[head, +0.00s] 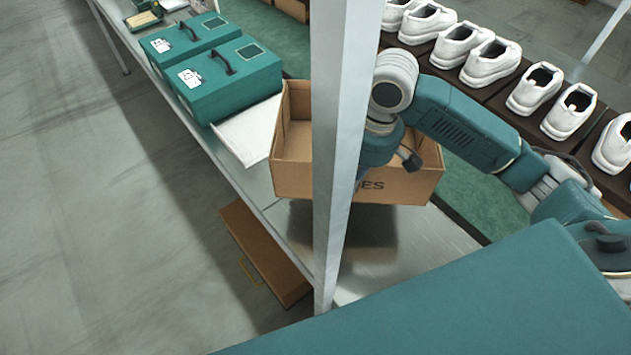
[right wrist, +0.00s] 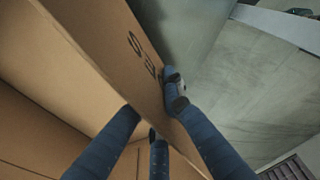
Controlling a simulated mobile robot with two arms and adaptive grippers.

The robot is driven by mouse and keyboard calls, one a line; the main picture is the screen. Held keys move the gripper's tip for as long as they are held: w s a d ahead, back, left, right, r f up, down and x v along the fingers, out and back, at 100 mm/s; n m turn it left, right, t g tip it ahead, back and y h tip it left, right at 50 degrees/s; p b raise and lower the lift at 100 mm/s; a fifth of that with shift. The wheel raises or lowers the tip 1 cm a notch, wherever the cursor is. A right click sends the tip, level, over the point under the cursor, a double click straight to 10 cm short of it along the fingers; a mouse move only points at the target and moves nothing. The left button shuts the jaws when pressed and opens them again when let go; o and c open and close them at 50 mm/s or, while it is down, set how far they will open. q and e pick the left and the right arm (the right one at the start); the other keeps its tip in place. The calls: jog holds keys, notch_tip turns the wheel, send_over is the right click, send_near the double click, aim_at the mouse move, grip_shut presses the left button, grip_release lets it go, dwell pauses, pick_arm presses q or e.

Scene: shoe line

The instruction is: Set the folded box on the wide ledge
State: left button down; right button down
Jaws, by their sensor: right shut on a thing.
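The folded box (head: 415,187) is an open brown cardboard box with dark lettering on its near side. It hangs level above a bare metal ledge (head: 435,250), with a shadow under it. My right gripper is shut on the box's near wall. In the right wrist view the fingers of my right gripper (right wrist: 165,108) straddle that wall of the box (right wrist: 92,45), one side inside and one outside. In the head view a post hides part of the box and most of the fingers. My left gripper is in neither view.
An upright metal post (head: 340,130) stands in front of the box. Two teal cases (head: 235,85) and a white panel (head: 250,130) lie on the counter to the left. White shoes (head: 490,60) line a dark rack behind. A brown drawer (head: 262,255) is below the ledge.

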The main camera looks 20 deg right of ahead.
jog(key=w+d+r+n+g+b, duration=0.1)
jog(key=w+r+n, duration=0.4)
jog(key=r+n, duration=0.3)
jog(key=shift+n, duration=0.3)
notch_tip(320, 180, down, 21)
jog(key=shift+d+r+p, duration=0.1)
jog(key=shift+d+p, duration=0.05)
jog(key=shift+p, duration=0.7)
jog(key=c, duration=2.2)
grip_release()
jog(key=o, duration=0.3)
